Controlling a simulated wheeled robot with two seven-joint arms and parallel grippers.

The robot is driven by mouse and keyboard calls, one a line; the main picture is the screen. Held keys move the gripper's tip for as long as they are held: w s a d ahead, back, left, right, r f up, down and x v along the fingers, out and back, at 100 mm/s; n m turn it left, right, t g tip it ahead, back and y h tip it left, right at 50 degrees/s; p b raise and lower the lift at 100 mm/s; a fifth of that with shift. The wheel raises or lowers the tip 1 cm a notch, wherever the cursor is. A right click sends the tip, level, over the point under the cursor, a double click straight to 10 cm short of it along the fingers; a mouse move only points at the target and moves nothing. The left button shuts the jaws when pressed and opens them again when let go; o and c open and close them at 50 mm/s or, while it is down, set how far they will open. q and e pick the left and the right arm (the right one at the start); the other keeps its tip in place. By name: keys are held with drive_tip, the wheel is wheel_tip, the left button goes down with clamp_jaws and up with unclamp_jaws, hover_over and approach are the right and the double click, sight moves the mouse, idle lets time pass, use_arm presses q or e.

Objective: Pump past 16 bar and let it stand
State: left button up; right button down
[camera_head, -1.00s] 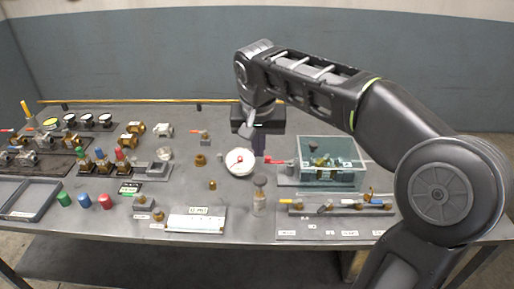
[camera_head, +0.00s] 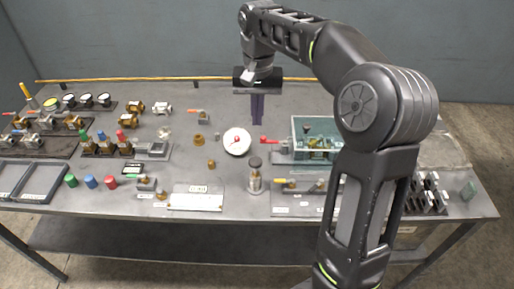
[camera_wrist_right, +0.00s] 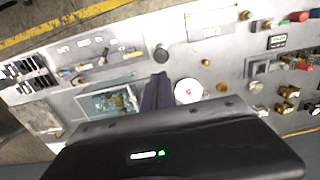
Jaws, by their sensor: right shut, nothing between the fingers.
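A transparent-walled test tank (camera_head: 298,132) with brass fittings inside stands at the right of the bench; it also shows in the wrist view (camera_wrist_right: 92,104). A red lever handle (camera_head: 266,139) sticks out from its left side. A round white gauge (camera_head: 237,142) with a red needle is left of the handle; its scale is too small to read. It appears in the wrist view (camera_wrist_right: 188,91) beside the fingers. My right gripper (camera_head: 257,122) is shut and empty, fingers pointing down, above and behind the gauge and handle, seemingly apart from both. My left gripper is out of view.
A glass jar with a dark cap (camera_head: 255,180) stands in front of the gauge. A tool board (camera_head: 290,210) lies in front of the tank. Valves, coloured caps and trays (camera_head: 45,185) fill the left side. A yellow rail (camera_head: 150,80) edges the back.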

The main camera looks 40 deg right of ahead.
drive_tip(key=shift+a, duration=0.1)
drive_tip(key=b, duration=0.8)
hover_over(257, 162)
wheel_tip(257, 162, down, 9)
drive_tip(key=shift+w+r, duration=0.15)
drive_tip(key=shift+r, duration=0.05)
wheel_tip(257, 162, down, 4)
drive_tip(key=shift+f+p, duration=0.15)
drive_tip(key=shift+p, duration=0.95)
drive_tip(key=shift+w+f, duration=0.1)
drive_tip(key=shift+f, duration=0.45)
wheel_tip(257, 162, down, 4)
drive_tip(key=shift+r+b, duration=0.2)
drive_tip(key=shift+b, duration=1.05)
drive_tip(key=shift+s, duration=0.2)
drive_tip(key=shift+f, duration=0.1)
